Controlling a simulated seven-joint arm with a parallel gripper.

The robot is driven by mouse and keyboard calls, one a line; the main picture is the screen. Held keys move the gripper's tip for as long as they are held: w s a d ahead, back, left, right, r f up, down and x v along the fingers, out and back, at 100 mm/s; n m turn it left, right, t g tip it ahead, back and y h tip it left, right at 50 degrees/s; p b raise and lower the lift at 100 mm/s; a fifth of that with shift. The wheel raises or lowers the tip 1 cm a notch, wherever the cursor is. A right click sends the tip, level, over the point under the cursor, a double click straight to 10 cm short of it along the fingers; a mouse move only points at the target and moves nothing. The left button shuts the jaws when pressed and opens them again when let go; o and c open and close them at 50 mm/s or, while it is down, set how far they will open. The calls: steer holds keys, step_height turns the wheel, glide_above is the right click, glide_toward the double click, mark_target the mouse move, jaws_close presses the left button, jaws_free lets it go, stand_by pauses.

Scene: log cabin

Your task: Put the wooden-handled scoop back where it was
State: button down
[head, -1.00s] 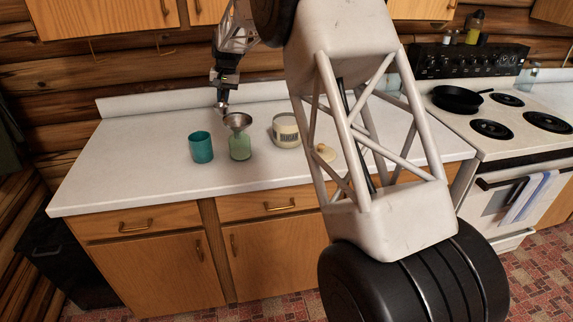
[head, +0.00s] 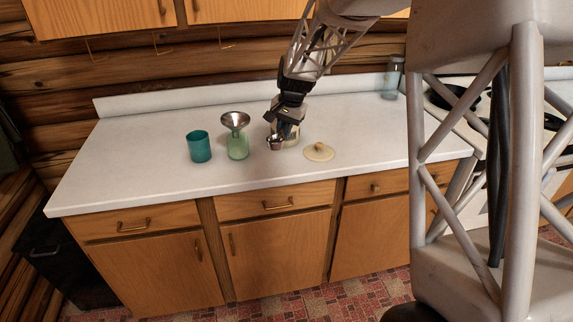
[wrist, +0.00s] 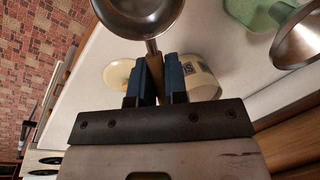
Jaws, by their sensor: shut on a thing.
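My gripper (head: 284,128) is shut on the wooden handle of the scoop (head: 275,143). In the wrist view the handle lies between the two blue fingers (wrist: 157,78), and the round metal bowl of the scoop (wrist: 140,12) extends beyond them. In the head view the scoop is by the cream labelled canister (head: 295,134), which my gripper partly hides. The canister also shows in the wrist view (wrist: 203,76), beside and beyond the right finger. I cannot tell whether the scoop touches it.
A green jar (head: 238,149) with a metal funnel (head: 235,120) in its mouth stands left of the canister. A teal cup (head: 199,147) is further left. A round cream lid (head: 319,152) lies to the right. The counter's left end (head: 120,160) is clear.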

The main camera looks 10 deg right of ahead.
steer(key=s+d+f+m, duration=0.1)
steer(key=s+d+f, duration=0.3)
steer(key=s+f, duration=0.3)
steer(key=shift+s+d+f+m, duration=0.3)
steer(key=shift+s+d, duration=0.1)
steer(key=shift+s, duration=0.6)
steer(key=shift+w, duration=0.1)
glide_above(295, 154)
steer(key=shift+s+d+f, duration=0.2)
steer(key=shift+s+f, duration=0.1)
steer(key=shift+f, duration=0.35)
steer(key=shift+f, duration=1.8)
steer(key=shift+f, duration=0.15)
steer(key=c, duration=1.1)
jaws_free()
steer(key=shift+c, duration=0.2)
steer(key=shift+r, duration=0.2)
